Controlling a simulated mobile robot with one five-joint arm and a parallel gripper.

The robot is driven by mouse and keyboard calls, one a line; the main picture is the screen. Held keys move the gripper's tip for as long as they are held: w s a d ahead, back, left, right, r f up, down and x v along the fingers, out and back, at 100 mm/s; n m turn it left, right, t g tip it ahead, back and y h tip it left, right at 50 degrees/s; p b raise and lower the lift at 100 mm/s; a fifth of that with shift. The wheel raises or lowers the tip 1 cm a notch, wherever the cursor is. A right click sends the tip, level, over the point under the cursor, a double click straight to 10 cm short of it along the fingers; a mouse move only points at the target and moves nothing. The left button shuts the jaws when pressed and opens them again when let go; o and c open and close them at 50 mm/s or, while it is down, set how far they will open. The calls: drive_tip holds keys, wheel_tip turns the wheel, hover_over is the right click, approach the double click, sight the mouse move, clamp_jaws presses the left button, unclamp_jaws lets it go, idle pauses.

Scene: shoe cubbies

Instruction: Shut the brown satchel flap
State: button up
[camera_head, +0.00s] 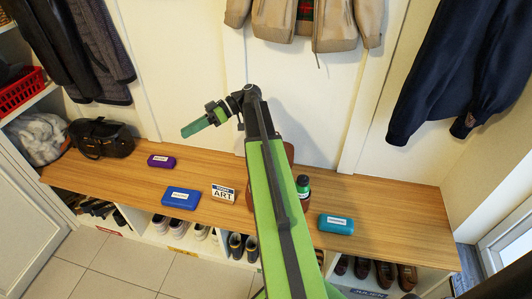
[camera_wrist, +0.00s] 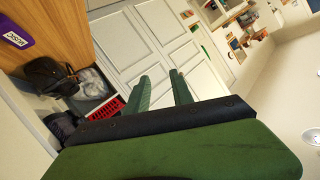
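A brown satchel (camera_head: 289,151) stands on the wooden bench in the head view, mostly hidden behind my arm. Only narrow brown strips show on either side of the arm, so I cannot tell how its flap lies. My gripper (camera_head: 184,132) is above the bench, up and to the left of the satchel, pointing left. In the wrist view the two green fingers of my gripper (camera_wrist: 160,74) are apart with nothing between them. The satchel does not show in the wrist view.
The bench (camera_head: 385,200) also holds a purple case (camera_head: 161,160), a blue case (camera_head: 181,196), an ART box (camera_head: 223,194), a dark green bottle (camera_head: 303,186), a teal case (camera_head: 336,224) and a black bag (camera_head: 100,137). Jackets hang above. Shoe cubbies lie below.

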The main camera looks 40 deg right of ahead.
drive_tip(key=s+d+f+m+t+b, duration=0.1)
drive_tip(key=s+d+f+t+b, duration=0.1)
drive_tip(key=d, duration=0.7)
drive_tip(key=s+d+f+m+t+b, duration=0.1)
drive_tip(key=s+d+f+b, duration=0.3)
drive_tip(key=d, duration=0.5)
drive_tip(key=s+d+f+t+h+b, duration=0.1)
drive_tip(key=s+d+f+t+b, duration=0.2)
drive_tip(key=d, duration=0.7)
drive_tip(key=shift+s+d+m+t+b, duration=0.1)
drive_tip(key=shift+s+m+t+b, duration=0.4)
drive_tip(key=shift+s+b, duration=0.7)
drive_tip(key=s+d+f+m+t+h+b, duration=0.2)
drive_tip(key=s+d+f+t+b, duration=0.15)
drive_tip(key=s+d, duration=0.6)
drive_tip(key=f+x, duration=0.1)
drive_tip(key=x, duration=1.5)
drive_tip(key=shift+a+r+h, duration=0.2)
drive_tip(key=shift+r+h, duration=0.05)
drive_tip(key=shift+h, duration=0.05)
drive_tip(key=shift+s, duration=0.1)
clamp_jaws()
